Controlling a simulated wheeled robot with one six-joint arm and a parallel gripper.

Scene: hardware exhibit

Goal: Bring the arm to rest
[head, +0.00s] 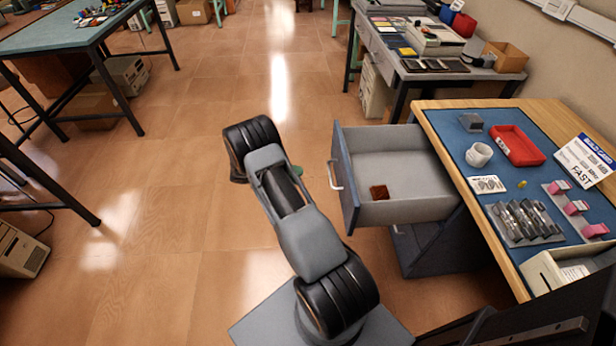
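My arm (295,215) rises from my base at the bottom centre and reaches away to a black joint (252,137) over the open floor. The arm beyond that joint is mostly hidden behind it, and I cannot make out my gripper. The arm is to the left of an open drawer (405,211) and appears apart from it. A small dark red block (379,192) lies inside the drawer, near its front.
The wooden-edged desk (455,165) at right holds a red tray (517,146), a white roll (479,154), a sign (586,160) and small parts. Another cluttered table (396,68) stands behind it. A green-topped table (62,36) is far left. The tiled floor between is clear.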

